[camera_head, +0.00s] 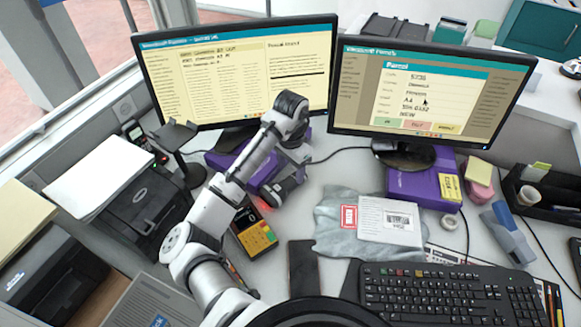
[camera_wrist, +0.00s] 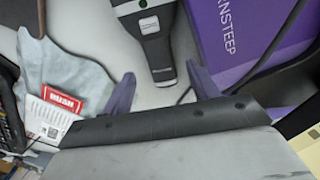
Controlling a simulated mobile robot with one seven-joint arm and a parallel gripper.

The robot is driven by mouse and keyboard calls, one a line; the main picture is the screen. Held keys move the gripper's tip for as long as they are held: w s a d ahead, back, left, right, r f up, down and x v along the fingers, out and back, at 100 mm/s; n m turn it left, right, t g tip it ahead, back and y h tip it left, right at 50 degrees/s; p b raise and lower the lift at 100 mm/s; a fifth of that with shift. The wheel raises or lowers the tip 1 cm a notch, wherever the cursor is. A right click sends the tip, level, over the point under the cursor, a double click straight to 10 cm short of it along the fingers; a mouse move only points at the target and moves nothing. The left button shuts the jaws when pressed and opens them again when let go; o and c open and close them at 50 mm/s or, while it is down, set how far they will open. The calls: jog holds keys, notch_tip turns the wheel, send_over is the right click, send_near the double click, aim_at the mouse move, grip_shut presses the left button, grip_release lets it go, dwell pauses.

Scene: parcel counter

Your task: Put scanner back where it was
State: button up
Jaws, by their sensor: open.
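The scanner (camera_head: 283,190) is a dark grey and black handheld device on the counter, right of the payment terminal, with a red glow at its left end. In the wrist view the scanner (camera_wrist: 152,30) shows a green light, and its narrow end lies between my finger tips. My gripper (camera_wrist: 162,74) is open, one purple finger on either side of that end; I see no grip on it. In the head view my gripper (camera_head: 292,165) is above the scanner, its fingers mostly hidden. A black stand with a flat top (camera_head: 177,137) rises at the left, empty.
A yellow payment terminal (camera_head: 254,232) is left of the scanner. A purple box (camera_head: 240,165) lies behind it, under the left monitor (camera_head: 237,75).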

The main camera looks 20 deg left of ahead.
aim_at(291, 180)
notch_tip(291, 180, up, 13)
dwell(0.4)
